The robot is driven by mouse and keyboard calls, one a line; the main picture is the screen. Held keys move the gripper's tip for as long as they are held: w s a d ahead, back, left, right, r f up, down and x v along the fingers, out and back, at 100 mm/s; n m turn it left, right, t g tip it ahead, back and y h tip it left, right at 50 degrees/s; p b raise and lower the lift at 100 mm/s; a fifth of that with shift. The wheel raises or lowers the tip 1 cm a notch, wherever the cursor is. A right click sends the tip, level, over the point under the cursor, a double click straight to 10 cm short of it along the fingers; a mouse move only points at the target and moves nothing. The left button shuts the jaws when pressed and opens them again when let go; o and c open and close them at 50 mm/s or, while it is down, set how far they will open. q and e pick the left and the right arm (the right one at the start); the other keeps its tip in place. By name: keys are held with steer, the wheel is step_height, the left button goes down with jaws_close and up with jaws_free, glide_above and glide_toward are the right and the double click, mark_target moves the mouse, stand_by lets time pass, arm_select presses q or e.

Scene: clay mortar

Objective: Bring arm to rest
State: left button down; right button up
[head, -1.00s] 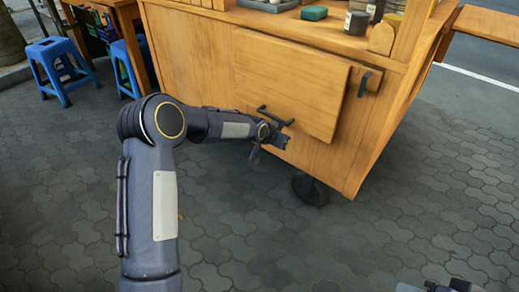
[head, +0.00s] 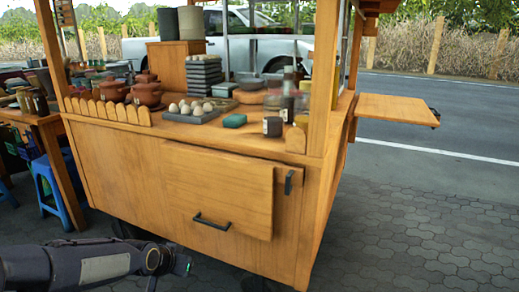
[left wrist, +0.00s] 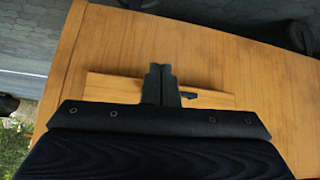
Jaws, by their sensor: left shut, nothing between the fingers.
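My left arm comes in low from the left in the head view. Its gripper (head: 183,265) is below and left of the black handle (head: 211,221) on the wooden cart's front panel (head: 218,185), apart from it. In the left wrist view the two dark fingers (left wrist: 160,75) are together with nothing between them, and the cart's wood lies beyond them. My right gripper is not in view.
The wooden cart (head: 115,170) fills the middle, with clay pots (head: 146,90), an egg tray (head: 190,113) and jars on top. A side shelf (head: 398,108) sticks out right. A blue stool (head: 58,190) stands left. Paving at right is clear.

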arm_select(q)
steer(key=s+a+r+n+g, duration=0.1)
steer(key=s+r, duration=0.3)
steer(key=s, duration=0.3)
steer(key=s+a+r+n, duration=0.1)
steer(key=s+r, duration=0.2)
steer(key=s, duration=0.4)
steer(key=s+d+n+g+h, duration=0.1)
steer(key=s+d+n, duration=0.2)
steer(key=s, duration=1.4)
step_height(320, 180, up, 34)
steer(key=p, duration=3.4)
steer(key=shift+a, duration=0.15)
